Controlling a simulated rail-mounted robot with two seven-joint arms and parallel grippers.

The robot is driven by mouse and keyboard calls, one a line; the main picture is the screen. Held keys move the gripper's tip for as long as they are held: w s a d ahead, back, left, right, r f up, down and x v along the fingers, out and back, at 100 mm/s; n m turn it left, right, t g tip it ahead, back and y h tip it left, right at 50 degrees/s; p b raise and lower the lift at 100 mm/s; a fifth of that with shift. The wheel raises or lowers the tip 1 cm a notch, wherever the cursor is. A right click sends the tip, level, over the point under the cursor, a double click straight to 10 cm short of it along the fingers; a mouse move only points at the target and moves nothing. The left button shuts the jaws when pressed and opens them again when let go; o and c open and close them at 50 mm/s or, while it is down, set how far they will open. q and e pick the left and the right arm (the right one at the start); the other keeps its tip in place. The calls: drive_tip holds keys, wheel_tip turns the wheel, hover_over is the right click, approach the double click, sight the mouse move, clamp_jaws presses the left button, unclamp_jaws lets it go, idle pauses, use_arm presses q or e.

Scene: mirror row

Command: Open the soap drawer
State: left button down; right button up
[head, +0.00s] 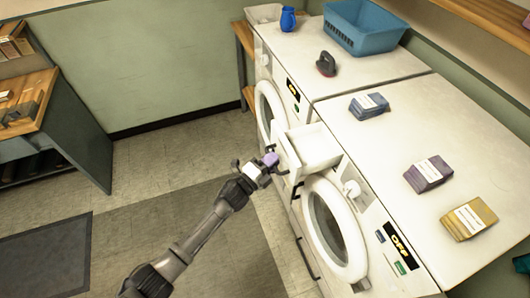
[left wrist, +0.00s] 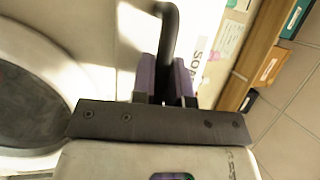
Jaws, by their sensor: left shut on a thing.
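The soap drawer (head: 318,145) is a white box at the upper left of the right-hand washing machine's front. It stands out from the machine, and its inside shows from above. My left gripper (head: 270,162) is at the drawer's front, on its left side in the head view. In the left wrist view, my left gripper's purple finger pads (left wrist: 166,82) are closed around a dark bar-shaped handle (left wrist: 169,30). The hold itself is small and partly hidden in the head view. My right gripper is not in view.
The washer's round door (head: 335,228) is shut below the drawer. A second washer (head: 335,60) stands beyond, bearing a blue basket (head: 365,28), a blue jug (head: 288,19) and a dark iron (head: 326,64). Folded cloth stacks (head: 428,174) lie on the nearer top. The floor in front is clear.

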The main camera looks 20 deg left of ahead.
use_arm(q)
drive_tip(key=shift+s+a, duration=0.25)
drive_tip(key=shift+a, duration=0.15)
drive_tip(key=c, duration=1.1)
unclamp_jaws()
drive_tip(key=shift+c, duration=0.2)
drive_tip(key=b+v, duration=0.1)
drive_tip(key=v, duration=1.3)
drive_tip(key=shift+b, duration=0.35)
drive_tip(key=shift+w, duration=0.1)
